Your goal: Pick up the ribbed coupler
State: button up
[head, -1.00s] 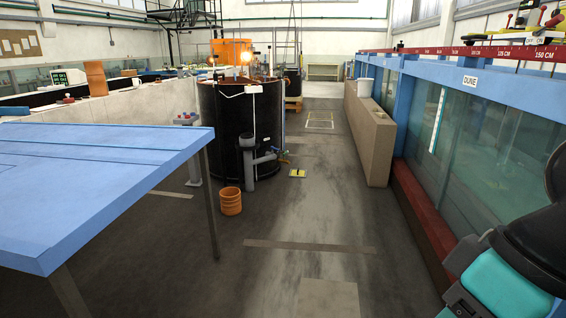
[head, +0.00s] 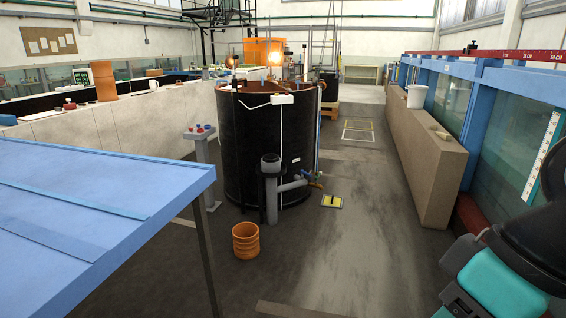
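An orange ribbed coupler (head: 246,241) stands upright on the dark floor, just in front of the large black tank and its grey pipe. Its ribbed side and open top show, and nothing covers it. A second orange cylinder (head: 103,81) stands on the long pale wall at the left, farther off; its ribs are hard to make out. Part of my arm, teal and black, shows at the lower right. My gripper is out of view.
A blue table (head: 100,203) fills the left, its leg left of the coupler. A tan block wall (head: 420,150) and glass flume line the right. The floor between is clear.

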aim_at(246, 239)
jog(key=u, duration=0.2)
jog(key=i, duration=2.1)
jog(key=u, duration=0.4)
jog(key=i, duration=2.05)
jog(key=u, duration=0.1)
